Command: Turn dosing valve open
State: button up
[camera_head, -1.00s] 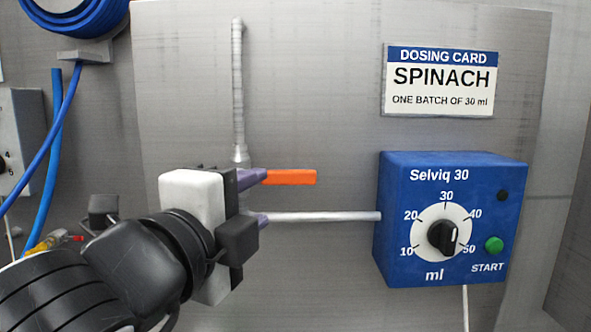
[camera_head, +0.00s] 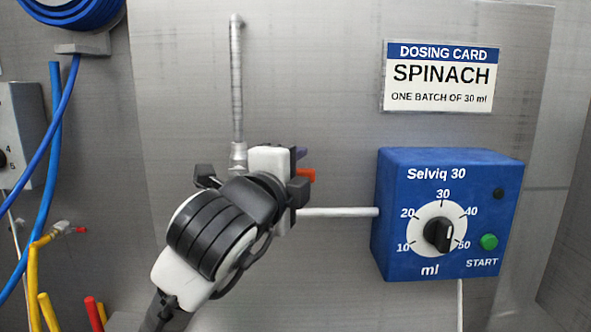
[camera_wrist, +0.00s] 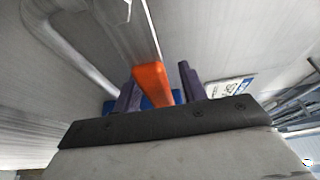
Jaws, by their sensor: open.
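The dosing valve's orange handle (camera_head: 306,174) shows only as a short end to the right of my gripper (camera_head: 290,180); the rest of the handle and the valve body are hidden behind the gripper. In the wrist view the orange handle (camera_wrist: 153,86) lies between the two purple fingers of my gripper (camera_wrist: 158,88). The fingers are open, with a gap visible on the right side; contact on the left side cannot be told. A grey vertical pipe (camera_head: 237,90) comes down from above to behind my gripper.
A pale horizontal pipe (camera_head: 340,212) runs to the blue Selviq 30 dosing box (camera_head: 400,255), whose dial pointer is near 50. A dosing card (camera_head: 440,76) hangs above it, reading spinach, one batch of 30 ml. Blue hoses (camera_head: 45,210) and yellow parts (camera_head: 36,270) are at left.

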grip_shut()
jog(key=shift+r, duration=0.1)
dwell(0.4)
jog(key=shift+a+r+n+t+y, duration=0.6)
jog(key=shift+a+r+n+t, duration=0.55)
jog(key=shift+n, duration=1.55)
jog(key=shift+a+r+n+t+y, duration=0.65)
jog(key=shift+r+n, duration=0.85)
jog(key=shift+n, duration=1.2)
jog(key=shift+a+r+n+t+y, duration=0.55)
jog(key=shift+a+r+n+t, duration=0.6)
jog(key=shift+n, duration=1.55)
jog(key=shift+d+r+g, duration=0.15)
jog(key=shift+r+g, duration=0.05)
jog(key=shift+g, duration=0.05)
